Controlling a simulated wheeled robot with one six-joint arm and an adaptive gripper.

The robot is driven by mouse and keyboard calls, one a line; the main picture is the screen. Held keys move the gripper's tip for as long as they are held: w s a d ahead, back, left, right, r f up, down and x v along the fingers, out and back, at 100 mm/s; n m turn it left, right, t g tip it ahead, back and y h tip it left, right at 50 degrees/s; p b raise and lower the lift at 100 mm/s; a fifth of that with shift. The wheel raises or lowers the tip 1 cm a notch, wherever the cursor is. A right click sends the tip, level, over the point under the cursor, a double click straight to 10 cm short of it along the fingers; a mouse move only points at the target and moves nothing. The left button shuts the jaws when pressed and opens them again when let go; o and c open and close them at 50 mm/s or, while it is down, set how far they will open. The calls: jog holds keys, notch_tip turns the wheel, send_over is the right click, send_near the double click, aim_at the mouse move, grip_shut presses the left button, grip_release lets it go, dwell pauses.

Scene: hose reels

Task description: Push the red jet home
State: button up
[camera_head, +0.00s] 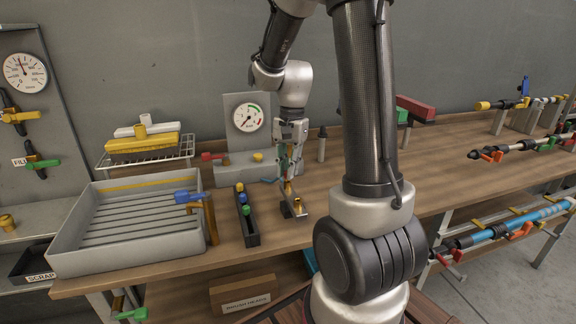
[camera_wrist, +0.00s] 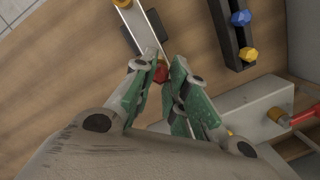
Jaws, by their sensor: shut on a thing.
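My gripper (camera_head: 287,181) points down over the wooden bench and is shut. In the wrist view, the red jet (camera_wrist: 160,73) shows between the green-padded fingertips of my gripper (camera_wrist: 162,62). The jet is mostly covered by the fingers, and I cannot make it out in the head view. A narrow grey metal block (camera_head: 293,209) with a brass fitting lies just below the fingertips. In the wrist view the block (camera_wrist: 143,30) runs up from the jet. Whether the jet touches or sits in the block cannot be told.
A black rack (camera_head: 248,229) with yellow, blue and green jets stands close left of the block. A grey ribbed tray (camera_head: 75,265) and a blue-headed tap (camera_head: 187,197) are further left. A gauge stand (camera_head: 233,112) is behind.

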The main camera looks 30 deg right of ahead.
jog(key=shift+f, duration=0.55)
jog(key=o, duration=0.8)
jog(key=shift+o, duration=0.2)
notch_tip(320, 180, up, 12)
jog(key=d, duration=0.1)
jog(key=shift+w+d, duration=0.2)
jog(key=shift+w, duration=0.2)
jog(key=shift+f, duration=0.1)
